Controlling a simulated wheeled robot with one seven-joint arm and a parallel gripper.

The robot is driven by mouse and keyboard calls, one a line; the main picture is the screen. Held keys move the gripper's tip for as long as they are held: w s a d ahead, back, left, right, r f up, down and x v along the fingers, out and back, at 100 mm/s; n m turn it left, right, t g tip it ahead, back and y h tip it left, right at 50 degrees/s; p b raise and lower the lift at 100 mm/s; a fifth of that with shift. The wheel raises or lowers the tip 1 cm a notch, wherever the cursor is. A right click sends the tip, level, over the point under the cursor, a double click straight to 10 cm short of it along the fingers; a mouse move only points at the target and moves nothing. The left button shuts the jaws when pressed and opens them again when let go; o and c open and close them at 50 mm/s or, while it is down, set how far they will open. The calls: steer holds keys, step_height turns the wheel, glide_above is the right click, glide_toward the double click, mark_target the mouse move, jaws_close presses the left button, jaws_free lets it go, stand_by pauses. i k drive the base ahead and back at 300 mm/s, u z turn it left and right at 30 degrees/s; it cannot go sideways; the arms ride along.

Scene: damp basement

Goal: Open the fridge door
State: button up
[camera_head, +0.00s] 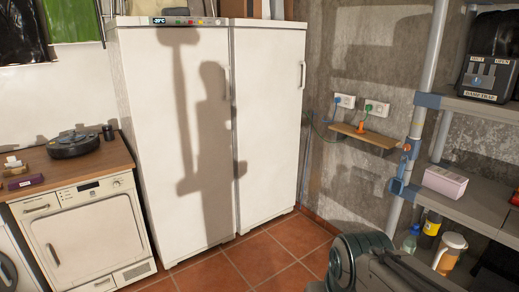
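Two tall white cabinets stand side by side against the wall. The left cabinet (155,110) has a top panel with a display reading about -20°C and a vertical handle (227,82) near its right edge. The right cabinet (268,125) has a vertical handle (303,75) at its upper right edge. Both doors look shut. I cannot tell for sure which one is the fridge. A dark grey rounded part of my own body shows at the bottom right, in front of and apart from the cabinets. My gripper is not in view.
A white dryer (92,235) under a wooden top (90,166) stands left of the cabinets. A small wooden wall shelf (364,137) and a metal rack (470,198) with several items stand right. Tiled floor (262,257) in front of the cabinets is clear.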

mark_target(268, 70)
steer(key=z, duration=0.2)
steer(key=i, duration=2)
steer(key=z, duration=0.3)
steer(key=i, duration=2.15)
steer(key=z, duration=0.15)
